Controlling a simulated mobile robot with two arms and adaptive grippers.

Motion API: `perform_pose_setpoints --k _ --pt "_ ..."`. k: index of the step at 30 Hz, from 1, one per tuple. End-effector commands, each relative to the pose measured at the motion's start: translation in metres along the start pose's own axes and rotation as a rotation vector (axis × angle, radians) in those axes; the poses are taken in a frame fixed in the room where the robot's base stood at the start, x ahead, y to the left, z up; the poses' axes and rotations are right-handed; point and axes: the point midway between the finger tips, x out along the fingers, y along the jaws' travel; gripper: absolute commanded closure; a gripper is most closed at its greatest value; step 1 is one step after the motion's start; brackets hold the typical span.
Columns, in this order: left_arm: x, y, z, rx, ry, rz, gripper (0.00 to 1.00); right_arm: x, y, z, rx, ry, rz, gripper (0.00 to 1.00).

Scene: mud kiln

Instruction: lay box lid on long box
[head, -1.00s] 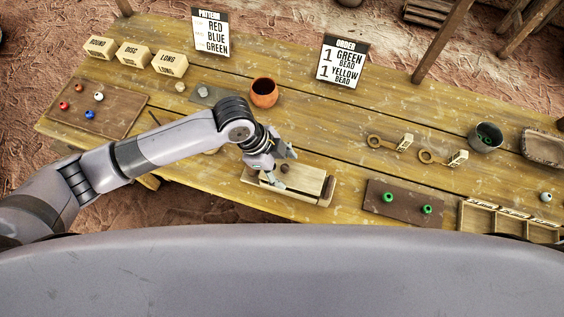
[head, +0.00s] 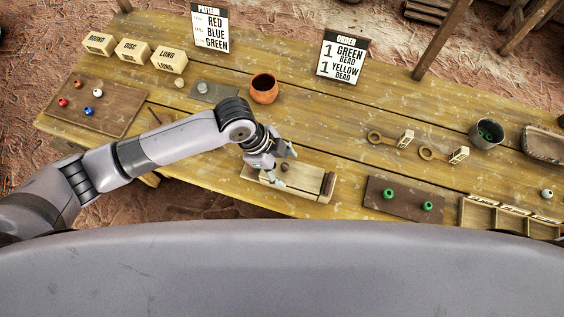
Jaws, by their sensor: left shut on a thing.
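A long pale wooden box (head: 310,199) lies near the front edge of the table, with a darker brown end piece (head: 328,185) at its right. A pale flat lid (head: 304,179) with a small dark knob (head: 284,167) is at the box, over its top. My left gripper (head: 282,167) is at the lid's knob, shut on it, with one finger behind and one in front. The gripper and arm hide part of the lid and the box's left part. I cannot tell whether the lid rests fully on the box. My right gripper is out of view.
Left are a bead board (head: 112,95) and labelled blocks (head: 131,51). An orange pot (head: 264,91) stands behind the gripper. Right are a board with green rings (head: 405,201), a compartment tray (head: 480,216) and a grey cup (head: 486,135). The table behind the box is mostly clear.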

Motion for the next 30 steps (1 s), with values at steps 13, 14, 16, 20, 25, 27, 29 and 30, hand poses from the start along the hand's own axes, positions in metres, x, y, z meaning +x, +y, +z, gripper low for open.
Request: perform_pose_setpoints --k 13,14,16,20,25,27,29,30 --pt "0.001 0.0001 0.0001 0.0 0.001 0.0 0.74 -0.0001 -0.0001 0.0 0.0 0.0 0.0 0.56" --pt "0.0009 0.0001 0.0001 0.0 0.001 0.0 0.74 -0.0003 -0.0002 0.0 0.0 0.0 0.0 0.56" --pt "0.0006 0.0001 0.0 0.0 0.001 0.0 0.74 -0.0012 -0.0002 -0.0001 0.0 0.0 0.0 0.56" --pt "0.0 0.0002 -0.0002 -0.001 0.001 0.0 0.74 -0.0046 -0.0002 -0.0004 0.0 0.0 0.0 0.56" --pt "0.0007 0.0004 -0.0001 -0.001 0.001 0.0 0.74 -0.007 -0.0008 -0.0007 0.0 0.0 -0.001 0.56" --pt "0.0011 0.0004 0.0001 0.0 0.001 0.0 0.74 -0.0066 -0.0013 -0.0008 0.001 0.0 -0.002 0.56" --pt "0.0012 0.0003 0.0001 0.0 0.001 0.0 0.74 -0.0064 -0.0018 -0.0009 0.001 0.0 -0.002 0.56" --pt "0.0012 0.0003 0.0001 0.0 0.001 0.0 0.74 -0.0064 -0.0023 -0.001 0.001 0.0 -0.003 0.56"
